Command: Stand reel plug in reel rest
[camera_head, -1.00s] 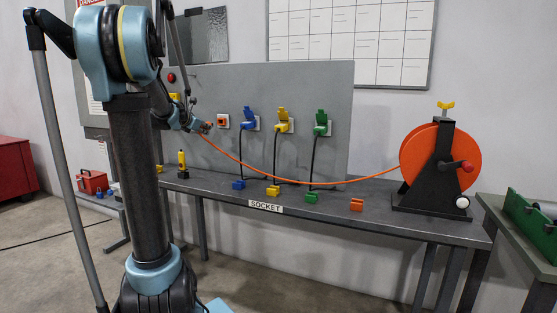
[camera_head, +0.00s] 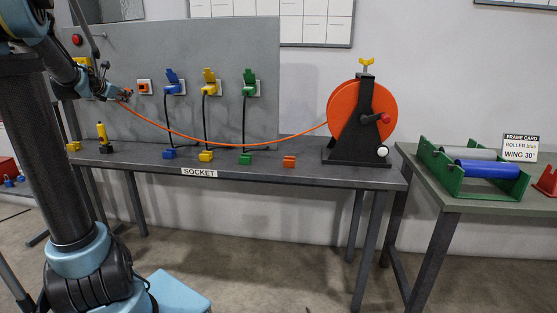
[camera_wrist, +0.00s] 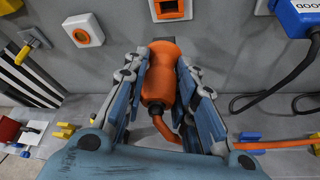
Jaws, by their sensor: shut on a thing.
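My gripper (camera_head: 112,93) is shut on the orange reel plug (camera_wrist: 158,80), whose body sits between the two fingers in the wrist view. The plug points toward the grey panel. Its orange cable (camera_head: 210,143) runs from the plug in a sagging curve to the orange reel (camera_head: 350,112) on the bench. In the head view the plug is small and partly hidden by my gripper. A small orange block (camera_head: 289,161), apparently the reel rest, lies empty on the bench left of the reel.
An orange socket (camera_head: 144,87) and blue (camera_head: 173,82), yellow (camera_head: 209,82) and green (camera_head: 249,83) plugs are on the panel. Blue, yellow and green blocks lie along the bench (camera_head: 330,176). A second table (camera_head: 470,195) holds a green roller frame (camera_head: 450,172).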

